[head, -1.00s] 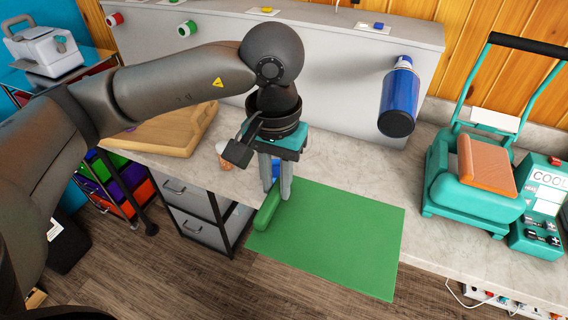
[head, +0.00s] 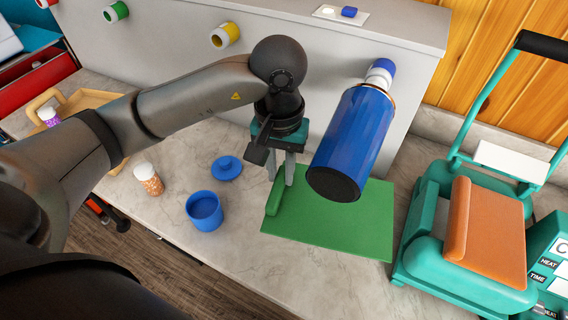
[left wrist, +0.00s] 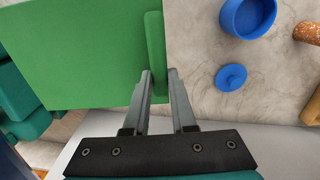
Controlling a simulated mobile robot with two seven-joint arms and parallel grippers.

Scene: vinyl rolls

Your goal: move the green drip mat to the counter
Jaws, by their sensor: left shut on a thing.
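The green drip mat (head: 335,222) is a flat sheet with a thick raised strip along its left edge. My left gripper (head: 279,186) is shut on that strip, and the mat extends to the right. In the left wrist view the mat (left wrist: 80,50) fills the upper left, with the strip between the gripper's fingers (left wrist: 160,76). The mat is over the marble counter (head: 225,262); whether it touches the surface I cannot tell. The hanging blue roll hides part of the mat's far side. My right gripper is out of view.
A blue cup (head: 205,211), its blue lid (head: 227,168) and a shaker jar (head: 148,179) stand left of the mat. A blue roll (head: 352,145) juts out above it. A teal heat press (head: 465,240) stands close on the right. The front counter is clear.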

